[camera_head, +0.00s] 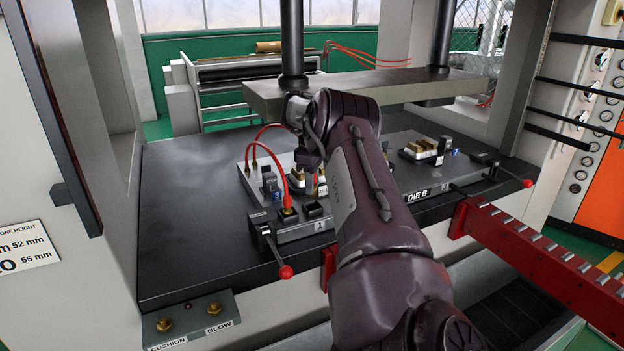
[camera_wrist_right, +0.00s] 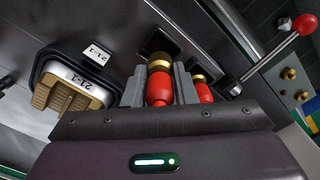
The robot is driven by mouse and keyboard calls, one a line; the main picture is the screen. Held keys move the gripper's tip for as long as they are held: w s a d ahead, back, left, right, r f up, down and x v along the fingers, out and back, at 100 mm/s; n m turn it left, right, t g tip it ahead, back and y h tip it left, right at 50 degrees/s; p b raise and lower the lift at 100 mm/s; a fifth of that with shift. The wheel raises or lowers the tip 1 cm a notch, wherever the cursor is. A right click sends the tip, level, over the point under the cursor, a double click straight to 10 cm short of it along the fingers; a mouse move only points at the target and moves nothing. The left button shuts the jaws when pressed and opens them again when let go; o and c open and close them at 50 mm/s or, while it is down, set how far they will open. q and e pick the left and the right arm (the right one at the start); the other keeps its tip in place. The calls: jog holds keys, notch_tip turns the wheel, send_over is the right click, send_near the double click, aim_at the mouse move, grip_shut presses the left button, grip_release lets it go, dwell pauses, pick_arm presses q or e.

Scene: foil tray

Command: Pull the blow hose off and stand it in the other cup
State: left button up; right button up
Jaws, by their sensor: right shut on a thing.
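My right gripper (camera_head: 310,166) is over the grey die plate, partly hidden by my own arm. In the right wrist view its fingers (camera_wrist_right: 160,72) are shut on a red hose end (camera_wrist_right: 159,90) with a brass collar. Beyond that collar is a black square cup (camera_wrist_right: 152,44); I cannot tell whether the tip is inside it. A second red hose end (camera_wrist_right: 204,92) with brass is just right of the right finger. In the head view, a red hose (camera_head: 287,190) ends in a brass fitting in one black cup (camera_head: 286,218). Another black cup (camera_head: 315,210) is right beside it. My left gripper is out of view.
A red-knobbed clamp lever (camera_head: 285,272) stands at the plate's front left corner. Brass and black blocks (camera_head: 424,149) are on the plate's far right. A heavy grey press beam (camera_head: 365,87) hangs behind and above. The dark bed (camera_head: 190,190) to the left is clear.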

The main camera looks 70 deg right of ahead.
aim_at(313, 197)
jog(key=shift+f+b, duration=0.8)
jog(key=shift+f, duration=0.45)
jog(key=shift+f+b, duration=1)
jog(key=shift+f, duration=0.25)
jog(key=shift+f, duration=0.1)
jog(key=o, duration=0.9)
jog(key=shift+s, duration=0.1)
jog(key=shift+o, duration=0.9)
jog(key=shift+f, duration=0.15)
jog(key=shift+a, duration=0.1)
